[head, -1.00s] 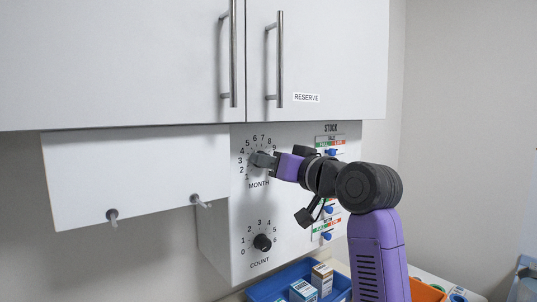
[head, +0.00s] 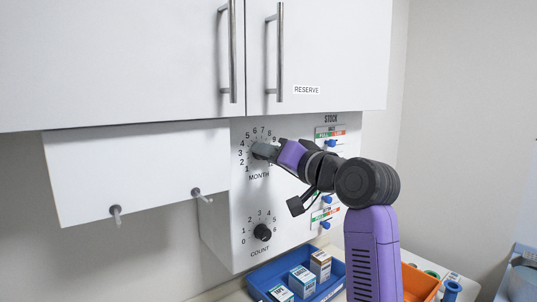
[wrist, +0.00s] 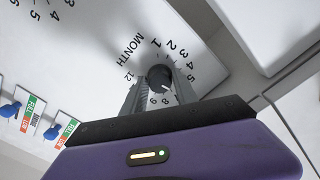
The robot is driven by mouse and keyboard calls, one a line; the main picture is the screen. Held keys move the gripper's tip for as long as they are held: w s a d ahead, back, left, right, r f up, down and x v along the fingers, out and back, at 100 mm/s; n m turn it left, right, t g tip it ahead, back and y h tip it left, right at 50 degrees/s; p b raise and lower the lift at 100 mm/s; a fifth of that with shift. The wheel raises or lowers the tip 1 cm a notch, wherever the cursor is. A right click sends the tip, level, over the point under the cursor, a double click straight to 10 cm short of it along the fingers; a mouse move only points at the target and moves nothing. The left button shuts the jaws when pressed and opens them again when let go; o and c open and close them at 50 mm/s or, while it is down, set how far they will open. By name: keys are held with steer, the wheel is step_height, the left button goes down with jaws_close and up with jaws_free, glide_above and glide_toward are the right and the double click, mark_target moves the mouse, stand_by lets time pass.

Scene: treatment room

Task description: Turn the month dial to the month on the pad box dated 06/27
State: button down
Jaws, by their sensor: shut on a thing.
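The month dial's dark knob (wrist: 158,76) shows in the wrist view between my two fingers, with a ring of numbers around it. A pale mark on the knob points toward the lower right of that view, but I cannot tell the exact number. My gripper (head: 264,151) is shut on the knob on the white panel (head: 225,235); its fingers mostly hide the knob in the head view. Three small boxes, a brown-topped one (head: 320,263), a blue-and-white one (head: 302,279) and a teal-topped one (head: 281,293), stand in a blue tray (head: 262,272). Their dates are too small to read.
The count dial (head: 262,232) sits below the month dial. Blue stock knobs (head: 327,224) with coloured labels are at the panel's right. A white flap (head: 140,170) with two pegs is at the left, cabinet doors (head: 330,50) above. An orange bin (head: 418,283) is at the lower right.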

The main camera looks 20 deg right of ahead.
steer(key=shift+f, duration=0.15)
steer(key=c, duration=1)
jaws_free()
steer(key=shift+o, duration=0.2)
steer(key=b+v, duration=0.2)
steer(key=v, duration=0.6)
steer(key=shift+w, duration=0.1)
